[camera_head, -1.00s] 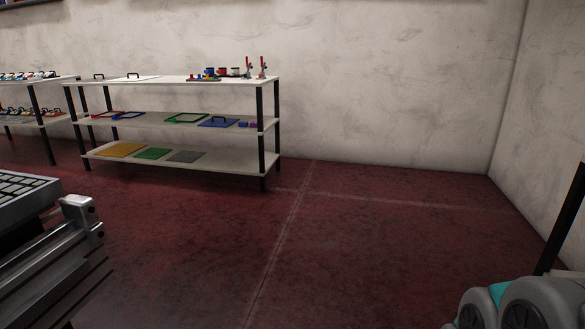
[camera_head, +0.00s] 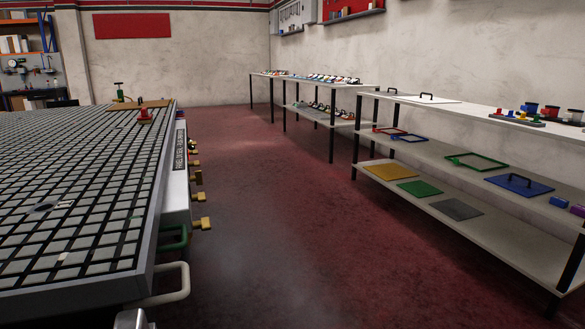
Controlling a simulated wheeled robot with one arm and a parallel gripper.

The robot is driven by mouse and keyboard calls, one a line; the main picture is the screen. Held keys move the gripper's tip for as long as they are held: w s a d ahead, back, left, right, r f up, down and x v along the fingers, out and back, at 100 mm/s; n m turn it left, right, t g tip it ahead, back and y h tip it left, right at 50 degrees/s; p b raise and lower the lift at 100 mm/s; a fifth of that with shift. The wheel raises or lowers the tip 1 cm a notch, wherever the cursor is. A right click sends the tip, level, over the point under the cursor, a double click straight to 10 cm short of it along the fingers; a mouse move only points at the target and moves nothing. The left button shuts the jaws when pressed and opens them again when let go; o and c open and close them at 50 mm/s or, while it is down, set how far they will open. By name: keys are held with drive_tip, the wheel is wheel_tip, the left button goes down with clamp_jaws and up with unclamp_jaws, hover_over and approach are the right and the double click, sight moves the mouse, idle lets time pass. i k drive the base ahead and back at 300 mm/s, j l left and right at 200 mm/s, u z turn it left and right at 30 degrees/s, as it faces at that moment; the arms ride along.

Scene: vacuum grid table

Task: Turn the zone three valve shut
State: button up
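The vacuum grid table (camera_head: 148,235) fills the left side, with black grooves between grey tiles on its top. Several brass valves stick out from a pale panel (camera_head: 178,185) on its right side. The nearest brass valve (camera_head: 202,223) and the one behind it (camera_head: 199,196) show best; others farther back are small and overlap. Zone labels are not readable, so I cannot tell which valve is zone three or how each is turned.
A green handle (camera_head: 172,238) and a white handle (camera_head: 172,284) jut from the table's near side. A white shelf unit (camera_head: 455,200) with plates and frames stands along the right wall. The red floor (camera_head: 270,240) between table and shelves is clear.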

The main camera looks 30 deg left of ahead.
sight(199, 174)
drive_tip(key=i+u, duration=0.8)
drive_tip(key=i+l+u, duration=0.1)
drive_tip(key=u, duration=0.25)
drive_tip(key=i+l+u, duration=0.5)
drive_tip(key=i+u, duration=0.25)
drive_tip(key=i+l+u, duration=0.15)
drive_tip(key=u, duration=0.2)
drive_tip(key=i+l+u, duration=0.25)
drive_tip(key=u, duration=0.15)
drive_tip(key=i, duration=0.05)
